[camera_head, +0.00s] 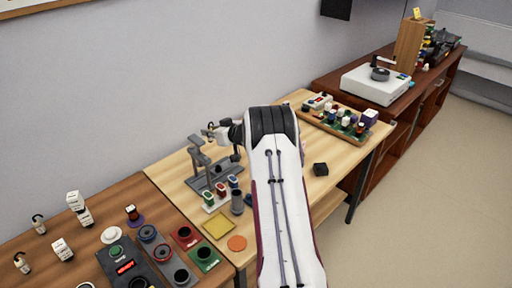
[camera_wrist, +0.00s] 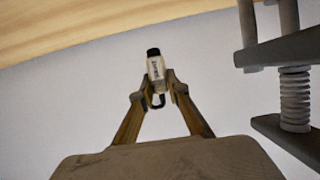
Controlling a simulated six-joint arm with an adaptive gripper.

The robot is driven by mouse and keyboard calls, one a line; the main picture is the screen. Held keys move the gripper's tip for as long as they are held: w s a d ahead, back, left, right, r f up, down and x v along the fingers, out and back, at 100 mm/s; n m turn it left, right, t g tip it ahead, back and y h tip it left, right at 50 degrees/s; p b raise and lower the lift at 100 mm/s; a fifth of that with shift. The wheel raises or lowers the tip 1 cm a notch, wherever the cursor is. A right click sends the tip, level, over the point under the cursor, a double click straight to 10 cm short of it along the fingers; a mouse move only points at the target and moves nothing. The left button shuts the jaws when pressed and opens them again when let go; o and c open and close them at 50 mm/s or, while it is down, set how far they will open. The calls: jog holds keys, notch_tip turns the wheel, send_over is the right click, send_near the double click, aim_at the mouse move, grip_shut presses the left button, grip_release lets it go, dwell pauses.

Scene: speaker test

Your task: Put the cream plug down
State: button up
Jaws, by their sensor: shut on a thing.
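The cream plug (camera_wrist: 156,69) shows in the wrist view, a small pale block with a dark cap and dark lettering. My gripper (camera_wrist: 159,88) is shut on it, with a fingertip on each side and a dark loop hanging below it. In the head view my gripper (camera_head: 211,131) is small and partly hidden by my arm, to the left of the wrist at the back of the light wood table (camera_head: 345,158). It is close to the upper part of a grey metal stand (camera_head: 196,160). What lies directly under the plug is not clear.
In the wrist view, grey stand parts with a spring (camera_wrist: 294,95) are close on the right. The head view shows several small cups, a yellow pad (camera_head: 219,226) and an orange disc (camera_head: 236,243) in front of the stand. A black block (camera_head: 320,169) lies right of my arm, with bare table around it.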

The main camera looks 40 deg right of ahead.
jog(key=shift+f, duration=2.95)
jog(key=shift+f, duration=1.9)
jog(key=shift+f, duration=0.1)
jog(key=o, duration=0.9)
jog(key=shift+v, duration=6.05)
